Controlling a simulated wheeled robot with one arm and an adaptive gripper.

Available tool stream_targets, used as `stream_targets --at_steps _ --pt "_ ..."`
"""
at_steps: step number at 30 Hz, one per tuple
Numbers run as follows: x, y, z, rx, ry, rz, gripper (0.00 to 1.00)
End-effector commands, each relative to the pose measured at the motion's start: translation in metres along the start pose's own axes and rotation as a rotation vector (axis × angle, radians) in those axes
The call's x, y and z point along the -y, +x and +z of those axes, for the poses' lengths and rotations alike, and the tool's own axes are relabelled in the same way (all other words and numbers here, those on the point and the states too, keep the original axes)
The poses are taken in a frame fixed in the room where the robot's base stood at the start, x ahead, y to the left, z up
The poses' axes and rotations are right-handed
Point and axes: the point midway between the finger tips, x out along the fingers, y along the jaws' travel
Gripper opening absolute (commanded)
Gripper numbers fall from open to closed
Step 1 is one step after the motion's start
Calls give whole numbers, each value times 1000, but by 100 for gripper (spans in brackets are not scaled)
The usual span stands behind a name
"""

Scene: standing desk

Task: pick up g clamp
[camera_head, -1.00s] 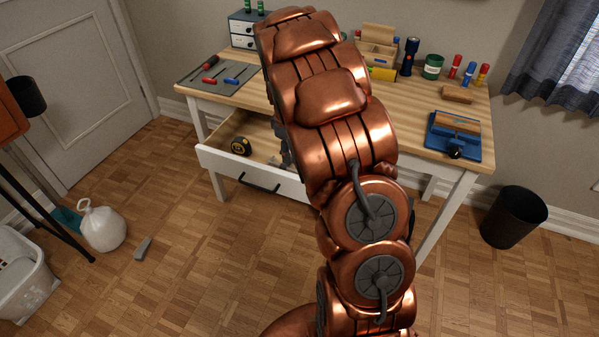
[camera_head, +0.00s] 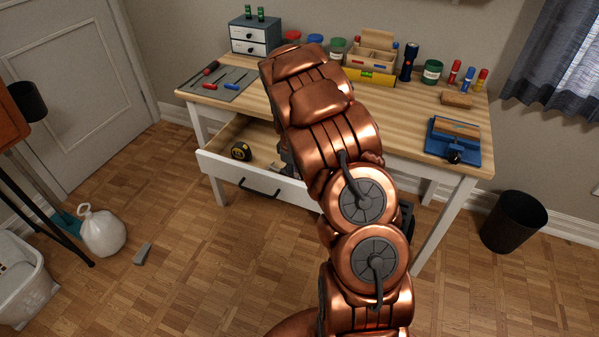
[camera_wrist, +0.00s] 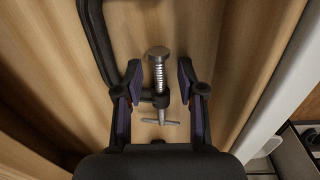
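The g clamp (camera_wrist: 97,45) lies in the wooden drawer in the wrist view. Its dark frame curves up the left side, and its silver screw with a T-bar handle points along the middle. My gripper (camera_wrist: 157,82) is open, with its purple-padded fingers on either side of the screw. The left finger is close to the dark frame; I cannot tell whether they touch. In the head view the open drawer (camera_head: 230,169) shows under the desk, but my arm hides the clamp and most of my gripper.
A yellow-black tape measure (camera_head: 241,151) lies in the drawer's left part. The desk top (camera_head: 235,106) is just above the drawer and carries tools, jars and a blue vise-like device (camera_head: 453,149). In the wrist view a pale drawer edge (camera_wrist: 285,100) runs along the right.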

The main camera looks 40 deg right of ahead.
Motion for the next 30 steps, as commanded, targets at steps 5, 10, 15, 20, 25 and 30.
stream_targets --at_steps 5,10,15,20,25,30 --pt "0 5 0 -1 0 1 39" --pt "0 5 0 -1 0 1 33" --pt "0 5 0 -1 0 1 15" --pt "0 5 0 -1 1 1 0" --pt "0 5 0 -1 1 1 0" --pt "0 5 0 -1 1 1 0"
